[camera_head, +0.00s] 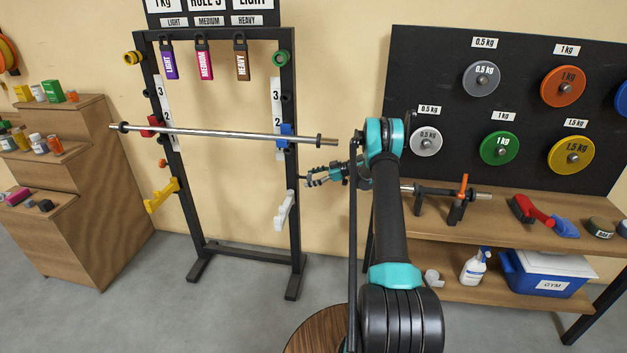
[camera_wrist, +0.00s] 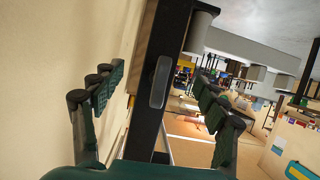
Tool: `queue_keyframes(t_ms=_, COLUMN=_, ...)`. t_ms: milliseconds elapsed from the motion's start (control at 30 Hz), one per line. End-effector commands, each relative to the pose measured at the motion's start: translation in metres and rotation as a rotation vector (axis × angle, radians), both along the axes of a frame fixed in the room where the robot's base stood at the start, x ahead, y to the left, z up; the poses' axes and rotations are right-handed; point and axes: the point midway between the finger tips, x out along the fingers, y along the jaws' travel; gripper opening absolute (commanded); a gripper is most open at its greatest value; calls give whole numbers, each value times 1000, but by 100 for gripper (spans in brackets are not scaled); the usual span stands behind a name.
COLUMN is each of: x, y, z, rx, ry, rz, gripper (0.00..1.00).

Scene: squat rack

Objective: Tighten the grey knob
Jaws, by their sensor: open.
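A grey, rounded oblong piece, which looks like the grey knob (camera_wrist: 160,82), sits on a black post in the wrist view. It lies between my two spread fingers, with space on both sides. My gripper (camera_wrist: 155,88) is open and empty, pointing at the post. In the head view my gripper (camera_head: 308,178) is beside the right upright of the squat rack (camera_head: 294,230), below the blue bar holder (camera_head: 285,130) and above the white holder (camera_head: 283,210). The knob cannot be made out in the head view.
A barbell (camera_head: 225,134) rests across the rack above my gripper. A yellow holder (camera_head: 162,194) is on the left upright. A bench (camera_head: 475,210) with a small bar stand and a plate board (camera_head: 500,120) are at right. Wooden steps (camera_head: 85,190) stand at left.

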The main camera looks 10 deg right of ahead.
Motion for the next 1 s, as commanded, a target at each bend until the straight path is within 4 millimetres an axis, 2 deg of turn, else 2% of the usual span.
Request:
queue_keyframes(t_ms=33, x=0, y=0, z=0, rx=0, ry=0, rz=0, gripper=84)
queue_keyframes(t_ms=167, x=0, y=0, z=0, rx=0, ry=0, rz=0, gripper=100)
queue_keyframes(t_ms=567, x=0, y=-2, z=0, rx=0, ry=0, rz=-1, gripper=100)
queue_keyframes(t_ms=1000, x=-11, y=-35, z=0, rx=0, ry=0, rz=-1, gripper=100)
